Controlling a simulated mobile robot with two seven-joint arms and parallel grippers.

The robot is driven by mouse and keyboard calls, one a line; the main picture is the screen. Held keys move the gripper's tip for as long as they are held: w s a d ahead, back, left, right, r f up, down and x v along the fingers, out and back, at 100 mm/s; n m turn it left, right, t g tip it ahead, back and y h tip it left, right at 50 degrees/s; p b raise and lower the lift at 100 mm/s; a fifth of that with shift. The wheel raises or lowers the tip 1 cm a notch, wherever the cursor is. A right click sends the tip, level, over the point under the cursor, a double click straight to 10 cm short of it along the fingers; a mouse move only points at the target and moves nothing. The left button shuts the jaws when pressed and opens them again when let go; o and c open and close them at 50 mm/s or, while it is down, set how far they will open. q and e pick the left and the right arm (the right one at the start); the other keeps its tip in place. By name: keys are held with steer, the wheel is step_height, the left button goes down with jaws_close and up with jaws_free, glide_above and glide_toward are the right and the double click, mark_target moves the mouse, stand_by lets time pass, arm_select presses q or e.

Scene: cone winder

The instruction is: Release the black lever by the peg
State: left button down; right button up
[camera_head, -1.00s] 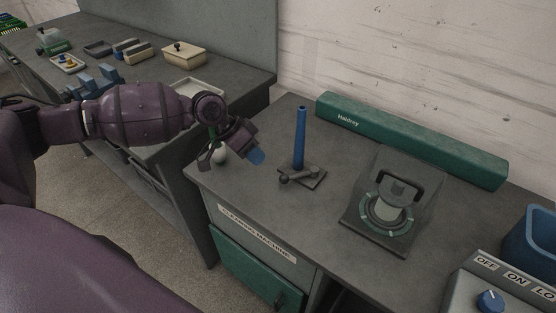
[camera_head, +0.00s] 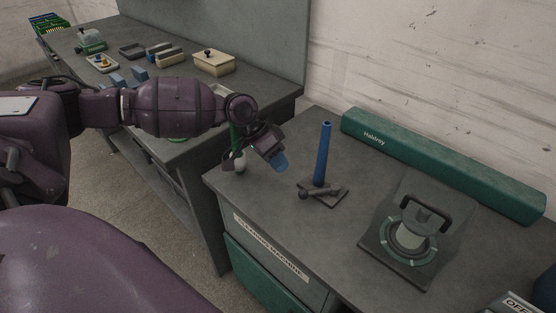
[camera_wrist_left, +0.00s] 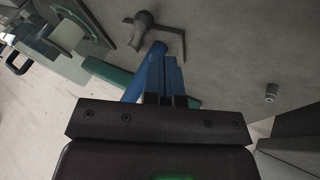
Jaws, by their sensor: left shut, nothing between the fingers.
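The blue peg (camera_head: 323,154) stands upright on a dark base plate (camera_head: 336,194) on the grey bench. The black lever (camera_head: 318,191) lies low across the plate at the peg's foot, its knob end toward the left. My left gripper (camera_head: 277,160) is shut and empty, to the left of the peg and above the bench, apart from both. In the left wrist view the gripper's blue fingertips (camera_wrist_left: 163,72) lie together, with the blue peg (camera_wrist_left: 141,79) partly behind them and the lever (camera_wrist_left: 143,27) beyond. My right gripper is not in view.
A machine with a black handle and ring (camera_head: 409,235) stands right of the peg. A long green box (camera_head: 440,165) lies along the wall. A small white object (camera_head: 240,162) stands near the bench's left corner. A second bench (camera_head: 215,92) holds boxes and trays.

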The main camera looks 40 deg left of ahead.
mark_target(318, 192)
arm_select(q)
steer(key=x, duration=0.7)
steer(key=shift+b, duration=0.4)
